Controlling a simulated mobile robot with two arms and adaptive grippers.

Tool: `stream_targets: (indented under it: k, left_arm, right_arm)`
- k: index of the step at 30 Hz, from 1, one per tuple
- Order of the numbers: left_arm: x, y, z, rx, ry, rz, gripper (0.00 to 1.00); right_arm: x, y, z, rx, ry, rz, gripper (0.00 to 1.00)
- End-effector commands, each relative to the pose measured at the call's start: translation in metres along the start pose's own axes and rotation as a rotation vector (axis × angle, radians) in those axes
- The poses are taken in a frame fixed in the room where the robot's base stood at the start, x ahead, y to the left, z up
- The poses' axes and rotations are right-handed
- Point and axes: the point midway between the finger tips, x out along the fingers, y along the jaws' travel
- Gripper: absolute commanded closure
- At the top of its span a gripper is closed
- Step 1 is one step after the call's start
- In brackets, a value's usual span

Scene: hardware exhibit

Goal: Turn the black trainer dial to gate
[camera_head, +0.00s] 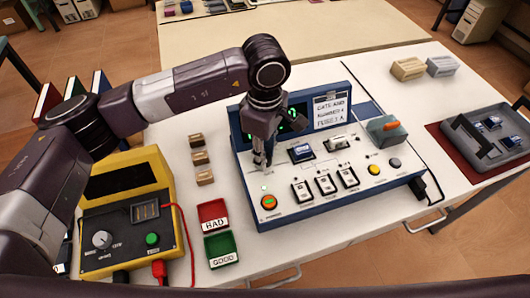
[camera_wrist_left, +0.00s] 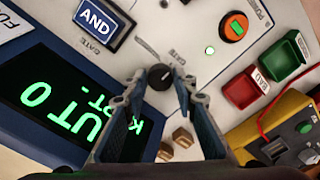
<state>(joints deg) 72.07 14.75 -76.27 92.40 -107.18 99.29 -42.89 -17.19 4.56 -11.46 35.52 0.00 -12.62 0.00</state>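The white-and-blue trainer panel (camera_head: 300,218) stands on the table in the head view. Its black dial (camera_wrist_left: 160,76) shows in the left wrist view as a small round knob with a light mark, beside small printed lettering. My left gripper (camera_wrist_left: 161,88) points down at the panel, its two fingers apart on either side of the dial. I see gaps beside the knob; contact is not clear. In the head view the left gripper (camera_head: 263,164) is over the panel's left part and hides the dial. My right gripper is not in view.
A blue AND block (camera_wrist_left: 97,18) and a lit orange-green button (camera_wrist_left: 235,26) flank the dial. A yellow meter (camera_head: 125,235), red bin (camera_head: 213,213), green bin (camera_head: 221,248) and several small wooden blocks (camera_head: 200,158) are left of the panel. A grey tray (camera_head: 470,140) is right.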

Motion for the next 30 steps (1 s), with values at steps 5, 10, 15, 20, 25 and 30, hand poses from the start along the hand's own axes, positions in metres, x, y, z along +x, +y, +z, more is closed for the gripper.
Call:
stream_targets:
  k: [5,10,15,20,25,30]
  left_arm:
    - [0.0,0.0,0.0,0.0,0.0,0.0,0.58]
    - [0.0,0.0,0.0,0.0,0.0,0.0,0.58]
    - [-0.009,0.001,0.0,0.0,0.001,0.002,0.58]
    - [-0.038,0.001,0.0,0.001,0.002,0.004,0.58]
    - [-0.076,0.001,0.0,0.0,0.001,0.005,0.58]
    - [-0.104,0.001,0.0,-0.001,0.001,0.003,0.58]
  right_arm:
    - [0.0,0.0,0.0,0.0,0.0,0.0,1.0]
    - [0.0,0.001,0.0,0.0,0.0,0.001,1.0]
    - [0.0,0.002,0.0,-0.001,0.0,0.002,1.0]
    - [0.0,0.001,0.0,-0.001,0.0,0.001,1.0]
    - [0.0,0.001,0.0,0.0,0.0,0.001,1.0]
    - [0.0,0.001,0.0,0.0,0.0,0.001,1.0]
